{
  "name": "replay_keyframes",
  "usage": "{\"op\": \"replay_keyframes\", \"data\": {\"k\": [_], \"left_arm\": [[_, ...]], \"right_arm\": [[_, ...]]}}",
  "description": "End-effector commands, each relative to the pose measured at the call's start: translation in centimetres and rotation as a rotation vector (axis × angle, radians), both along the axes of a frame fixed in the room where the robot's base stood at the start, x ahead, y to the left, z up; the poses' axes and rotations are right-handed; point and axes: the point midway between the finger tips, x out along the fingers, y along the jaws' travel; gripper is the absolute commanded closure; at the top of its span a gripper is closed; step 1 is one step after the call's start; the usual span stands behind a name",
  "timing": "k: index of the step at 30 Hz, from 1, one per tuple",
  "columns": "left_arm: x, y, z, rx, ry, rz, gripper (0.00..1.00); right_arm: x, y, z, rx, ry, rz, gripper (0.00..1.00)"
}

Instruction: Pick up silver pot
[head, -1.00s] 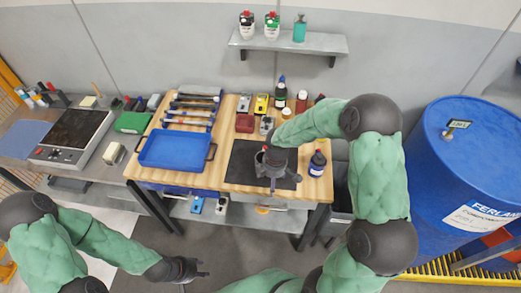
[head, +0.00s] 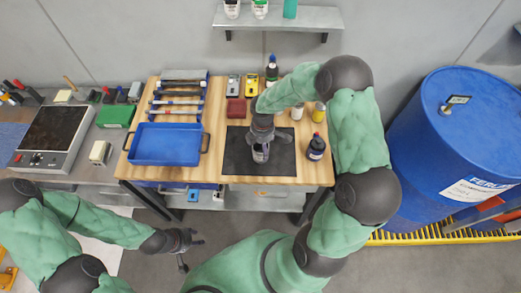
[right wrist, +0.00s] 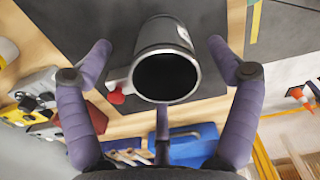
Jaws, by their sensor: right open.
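The silver pot (right wrist: 165,65) shows in the right wrist view with its dark round mouth towards the camera. In the head view the pot (head: 261,153) is on the black mat (head: 237,160), partly hidden by my right gripper (head: 264,138). My right gripper (right wrist: 160,45) is open, with one finger on each side of the pot and a third finger below its mouth in the picture. Gaps show between the side fingers and the pot. My left gripper (head: 191,252) appears open and empty, in front of the bench and away from the pot.
A blue tray (head: 166,146) lies left of the mat. A dark bottle (head: 316,147) stands close on the mat's right. Several bottles and small boxes stand behind it. A blue drum (head: 450,135) stands right of the bench.

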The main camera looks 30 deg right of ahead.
Motion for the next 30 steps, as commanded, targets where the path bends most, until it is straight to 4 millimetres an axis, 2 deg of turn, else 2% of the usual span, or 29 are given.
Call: {"op": "replay_keyframes", "data": {"k": [12, 19, 20, 26, 27, 30], "left_arm": [[0.0, 0.0, -0.8, 0.000, 0.000, 0.000, 0.60], [0.0, 0.0, -0.7, 0.000, 0.000, 0.000, 0.60], [0.0, 0.0, -0.7, 0.000, 0.000, 0.000, 0.60], [0.0, 0.0, -0.7, 0.000, 0.000, 0.000, 0.60], [0.0, 0.0, -0.7, 0.000, 0.000, 0.000, 0.60], [0.0, 0.0, -0.7, 0.000, 0.000, 0.000, 0.60]], "right_arm": [[0.0, 0.2, -4.8, 0.001, 0.002, 0.000, 0.10], [0.0, 0.2, -5.0, 0.000, 0.001, 0.000, 0.10], [0.0, 0.3, -5.0, 0.000, 0.001, 0.000, 0.13], [0.0, 0.3, -5.0, 0.000, 0.001, 0.000, 0.69], [0.0, 0.3, -5.0, 0.000, 0.001, 0.000, 0.75], [0.0, 0.3, -5.0, 0.001, 0.002, 0.000, 0.75]]}}
